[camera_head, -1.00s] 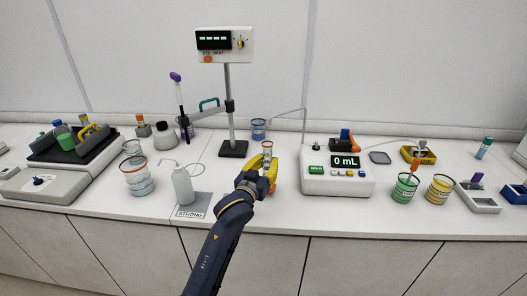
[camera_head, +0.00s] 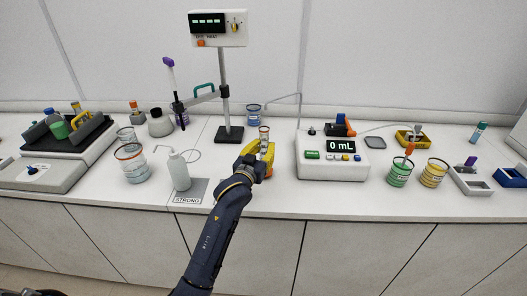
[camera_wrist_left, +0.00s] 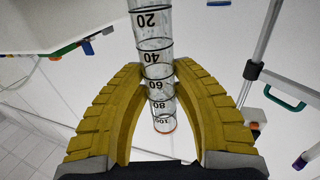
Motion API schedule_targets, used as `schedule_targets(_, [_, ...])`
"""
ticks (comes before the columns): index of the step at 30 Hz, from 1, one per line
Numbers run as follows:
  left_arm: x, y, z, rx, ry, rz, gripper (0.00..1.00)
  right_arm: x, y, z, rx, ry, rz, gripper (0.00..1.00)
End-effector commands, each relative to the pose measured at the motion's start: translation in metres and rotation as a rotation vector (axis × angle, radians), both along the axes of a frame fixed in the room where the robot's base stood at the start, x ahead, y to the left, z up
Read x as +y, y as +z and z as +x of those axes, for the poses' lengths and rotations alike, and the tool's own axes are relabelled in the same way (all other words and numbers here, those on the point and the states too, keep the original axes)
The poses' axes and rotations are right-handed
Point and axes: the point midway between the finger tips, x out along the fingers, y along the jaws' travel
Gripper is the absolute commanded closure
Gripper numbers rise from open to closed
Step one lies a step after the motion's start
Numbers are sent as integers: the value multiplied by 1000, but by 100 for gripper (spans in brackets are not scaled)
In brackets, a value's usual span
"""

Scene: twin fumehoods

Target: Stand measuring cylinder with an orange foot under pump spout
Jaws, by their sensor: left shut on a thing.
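My left gripper (camera_head: 259,152) is shut around a clear measuring cylinder (camera_head: 264,132), in front of and left of the pump. In the left wrist view, the yellow fingers of my gripper (camera_wrist_left: 160,85) close on either side of the cylinder (camera_wrist_left: 153,50), whose black marks run from 20 to 100 toward an orange-edged end. In the head view the fingers cover most of its lower part, so I cannot tell whether its foot touches the bench. The white pump (camera_head: 327,170) reads 0 mL. Its thin bent spout (camera_head: 284,97) reaches left, its end close above and behind the cylinder's top. My right gripper is out of view.
A blue-marked beaker (camera_head: 253,115) stands behind the cylinder. A stirrer stand (camera_head: 229,134) is behind left. A wash bottle (camera_head: 179,171) and a STRONG-labelled plate (camera_head: 189,194) are left. Green (camera_head: 399,173) and yellow (camera_head: 433,174) beakers stand right of the pump.

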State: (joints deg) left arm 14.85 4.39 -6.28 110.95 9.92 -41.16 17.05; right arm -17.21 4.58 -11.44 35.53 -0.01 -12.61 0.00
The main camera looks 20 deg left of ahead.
Motion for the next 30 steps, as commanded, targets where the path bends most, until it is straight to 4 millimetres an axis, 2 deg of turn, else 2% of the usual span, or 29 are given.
schedule_targets(30, [16,0,67,0,0,2,100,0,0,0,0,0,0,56])
